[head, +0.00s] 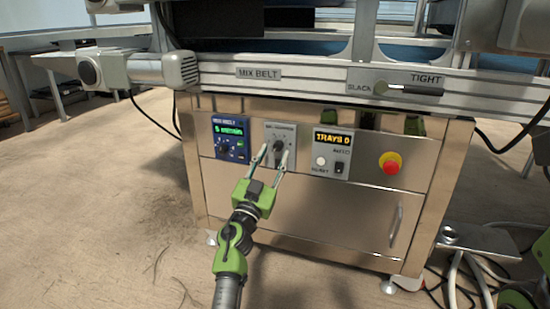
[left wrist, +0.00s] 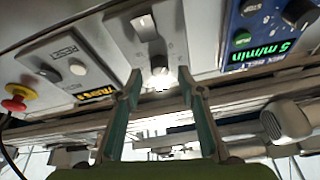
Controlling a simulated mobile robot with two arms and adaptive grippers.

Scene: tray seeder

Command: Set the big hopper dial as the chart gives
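A grey plate (head: 271,131) on the cabinet front carries a dark dial (head: 279,145); its small label is too blurred to read surely. In the left wrist view, which is upside down, a round knob (left wrist: 160,70) sits on the grey plate (left wrist: 172,28), with a small switch (left wrist: 144,26) beyond it. My left gripper (head: 274,155) is open in front of this plate. In the left wrist view its fingertips (left wrist: 160,80) stand apart on either side of the knob; I cannot tell whether they touch it. The dial's setting is not readable. No chart is visible. My right gripper is not in view.
A blue mix belt panel (head: 231,153) reading 5 m/min is left of the plate. A TRAYS 0 panel (head: 331,165) and a red stop button (head: 390,163) are to the right. A rail (head: 310,80) with a SLACK–TIGHT lever (head: 410,90) overhangs the cabinet.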

